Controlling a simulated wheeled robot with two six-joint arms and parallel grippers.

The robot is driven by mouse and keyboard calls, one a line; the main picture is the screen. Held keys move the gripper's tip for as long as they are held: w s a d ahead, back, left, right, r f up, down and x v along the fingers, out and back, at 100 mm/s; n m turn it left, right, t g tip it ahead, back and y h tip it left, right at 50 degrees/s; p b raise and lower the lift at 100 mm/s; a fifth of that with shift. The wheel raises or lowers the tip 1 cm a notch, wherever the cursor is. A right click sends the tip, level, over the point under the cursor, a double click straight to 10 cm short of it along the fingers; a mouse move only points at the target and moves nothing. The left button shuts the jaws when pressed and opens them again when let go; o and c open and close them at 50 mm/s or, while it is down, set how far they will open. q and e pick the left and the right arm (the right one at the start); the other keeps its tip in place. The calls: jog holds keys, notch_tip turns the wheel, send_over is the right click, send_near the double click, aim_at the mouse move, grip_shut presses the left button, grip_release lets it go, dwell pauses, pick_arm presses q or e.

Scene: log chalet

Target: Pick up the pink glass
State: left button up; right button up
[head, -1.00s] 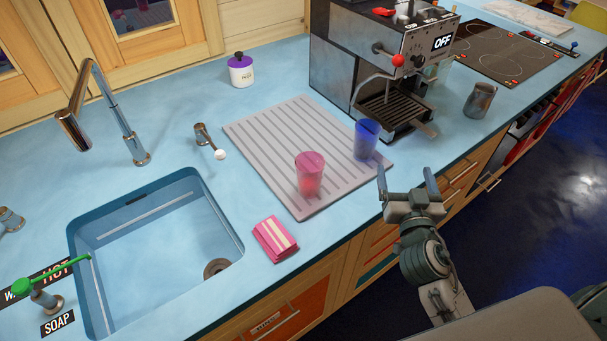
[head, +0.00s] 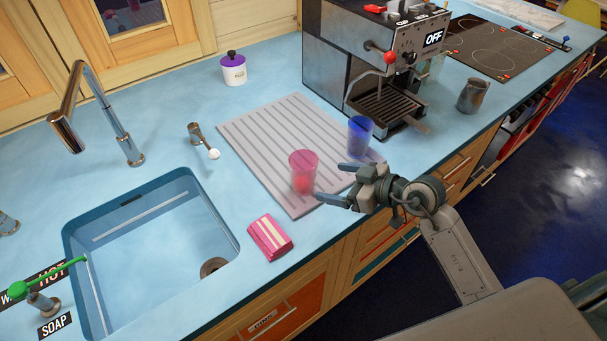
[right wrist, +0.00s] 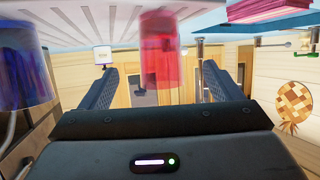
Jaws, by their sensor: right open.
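The pink glass (head: 303,168) is see-through and stands upright on the grey ribbed drying mat (head: 262,146), with a redder patch low in it. My right gripper (head: 331,182) is open and empty, just right of the glass, with its fingers pointing left towards it. In the right wrist view the pink glass (right wrist: 160,50) appears between the two finger tips (right wrist: 158,70), seemingly still ahead of them. I cannot tell any contact. My left gripper is in neither view.
A blue glass (head: 360,136) stands on the mat just behind my right gripper; it also shows in the right wrist view (right wrist: 22,62). The coffee machine (head: 340,50) is behind it.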

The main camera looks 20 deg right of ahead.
aim_at(315, 178)
jog(key=x, duration=0.4)
jog(key=shift+w+a+p, duration=0.3)
jog(key=p+x, duration=0.1)
jog(key=x, duration=0.4)
jog(key=shift+w+a+f, duration=0.1)
jog(key=shift+w+f, duration=0.1)
jog(key=shift+s, duration=0.1)
jog(key=shift+c, duration=1)
jog(key=c, duration=1)
jog(key=shift+r, duration=0.1)
